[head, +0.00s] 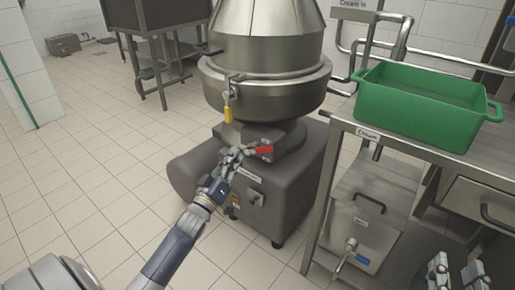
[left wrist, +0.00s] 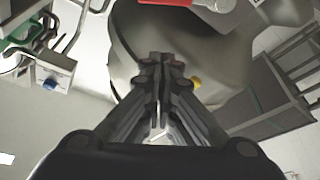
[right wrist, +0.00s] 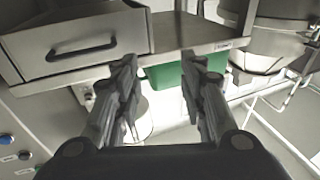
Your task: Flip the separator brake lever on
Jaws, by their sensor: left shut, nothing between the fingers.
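The separator (head: 265,60) is a large steel machine on a grey base (head: 290,185). A red lever (head: 264,149) sticks out at the front of its neck, and its red part also shows at the top of the left wrist view (left wrist: 180,3). A yellow-handled lever (head: 228,114) hangs above it. My left gripper (head: 240,152) is shut and empty, its fingertips just left of the red lever; whether they touch it I cannot tell. My right gripper (head: 455,272) is at the lower right, away from the separator. In the right wrist view (right wrist: 158,72) its fingers are apart with nothing between them.
A steel table (head: 395,145) with a green crate (head: 425,105) stands right of the separator. Below it is a steel box with a tap (head: 365,225). A dark steel stand (head: 160,45) is at the back left.

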